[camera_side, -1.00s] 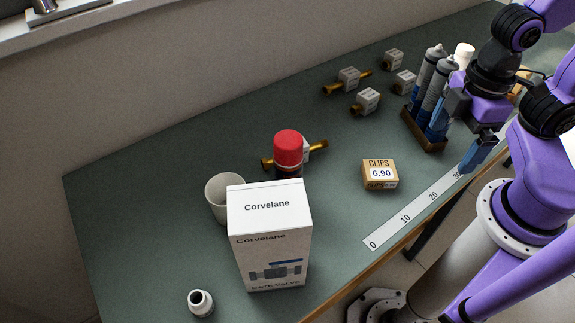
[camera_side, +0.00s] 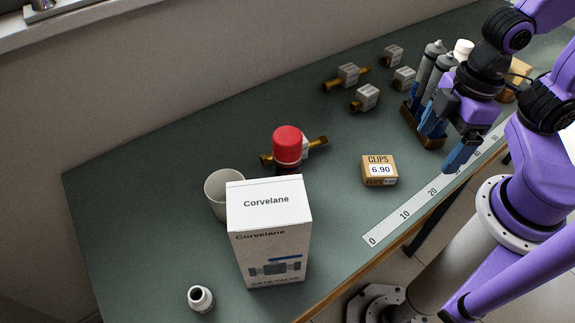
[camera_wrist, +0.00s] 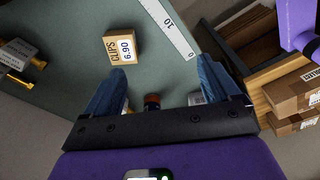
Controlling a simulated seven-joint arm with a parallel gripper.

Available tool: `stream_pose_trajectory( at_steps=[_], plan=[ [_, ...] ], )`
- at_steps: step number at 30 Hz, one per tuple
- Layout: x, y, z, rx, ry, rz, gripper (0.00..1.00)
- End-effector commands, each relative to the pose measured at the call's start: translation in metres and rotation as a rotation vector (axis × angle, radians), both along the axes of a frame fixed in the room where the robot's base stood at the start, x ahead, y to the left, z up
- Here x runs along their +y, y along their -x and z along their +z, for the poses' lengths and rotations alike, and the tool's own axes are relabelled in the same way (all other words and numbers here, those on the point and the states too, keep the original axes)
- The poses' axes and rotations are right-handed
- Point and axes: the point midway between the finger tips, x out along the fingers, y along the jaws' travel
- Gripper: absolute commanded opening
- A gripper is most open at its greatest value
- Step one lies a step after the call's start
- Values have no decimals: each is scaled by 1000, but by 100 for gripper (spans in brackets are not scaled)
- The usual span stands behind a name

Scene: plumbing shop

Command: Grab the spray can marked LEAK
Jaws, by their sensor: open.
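A can with a red cap (camera_side: 287,143) stands on the green bench in the side view. Its lower body is hidden behind the white Corvelane box (camera_side: 270,238), and no LEAK marking can be read. My gripper (camera_side: 449,143) is at the right, by the tube rack and well away from the can. In the wrist view its two blue fingers (camera_wrist: 160,80) are spread, with nothing held between them. A small dark and orange-red thing shows low between the fingers there, partly hidden by the gripper; I cannot tell for certain what it is.
A brass valve (camera_side: 318,142) lies close behind the can, and a white cup (camera_side: 218,192) stands to its left. A clips box (camera_side: 379,170), a ruler strip (camera_side: 405,213) and several tagged valves lie farther right. A rack (camera_side: 430,138) holds grey tubes.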

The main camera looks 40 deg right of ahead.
Motion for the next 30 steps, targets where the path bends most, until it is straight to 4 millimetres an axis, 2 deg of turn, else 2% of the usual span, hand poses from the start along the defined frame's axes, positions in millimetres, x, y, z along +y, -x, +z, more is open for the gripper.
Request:
stream_pose_trajectory(
  at_steps=[9,15,22,30],
  plan=[
    [80,-39,-29,-120,-303,-73,89],
    [119,-70,-39,-235,-487,-135,89],
    [145,-107,-41,-407,-677,-202,89],
    [154,-135,-34,-586,-826,-244,89]
  ],
)
